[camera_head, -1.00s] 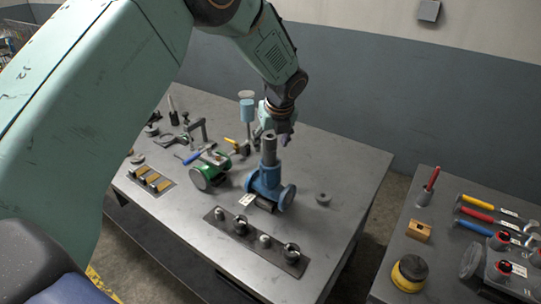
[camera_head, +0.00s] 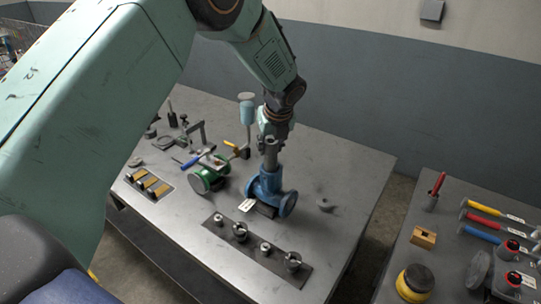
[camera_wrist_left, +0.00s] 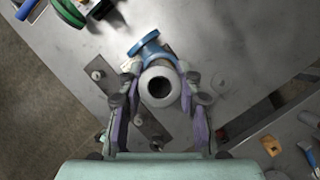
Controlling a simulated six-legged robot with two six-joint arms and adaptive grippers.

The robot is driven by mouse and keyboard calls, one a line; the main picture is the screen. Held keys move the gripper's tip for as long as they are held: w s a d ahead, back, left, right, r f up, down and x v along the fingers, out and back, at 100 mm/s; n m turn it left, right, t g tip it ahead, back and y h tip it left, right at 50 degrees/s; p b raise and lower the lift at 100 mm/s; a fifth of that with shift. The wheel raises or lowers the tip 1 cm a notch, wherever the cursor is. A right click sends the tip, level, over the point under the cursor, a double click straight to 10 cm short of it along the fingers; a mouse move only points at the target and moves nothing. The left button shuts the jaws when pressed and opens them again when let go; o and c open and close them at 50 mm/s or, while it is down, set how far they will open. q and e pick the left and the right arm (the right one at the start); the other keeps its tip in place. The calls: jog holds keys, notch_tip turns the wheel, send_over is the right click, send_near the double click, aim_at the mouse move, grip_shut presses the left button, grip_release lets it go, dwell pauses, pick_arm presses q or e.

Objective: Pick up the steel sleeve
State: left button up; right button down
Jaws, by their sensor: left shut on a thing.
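The steel sleeve (camera_head: 270,159) is a grey hollow cylinder standing upright at the top of the blue valve body (camera_head: 268,187). In the left wrist view the sleeve (camera_wrist_left: 160,87) shows end-on as a grey ring with a dark bore, with part of the blue valve body (camera_wrist_left: 150,48) behind it. My left gripper (camera_head: 270,143) comes down from above and is shut on the sleeve, one finger on each side. In the head view I cannot tell any gap between sleeve and valve body. My right gripper is not in view.
A dark strip (camera_head: 258,252) with several metal fittings lies in front of the valve. A second table (camera_head: 451,262) at the right holds tools.

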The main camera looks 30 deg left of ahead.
pick_arm(q)
jog(key=shift+s+d+r, duration=0.1)
jog(key=shift+s+r, duration=0.1)
jog(key=c, duration=0.4)
jog(key=shift+w, duration=0.15)
grip_shut()
jog(key=shift+w, duration=0.1)
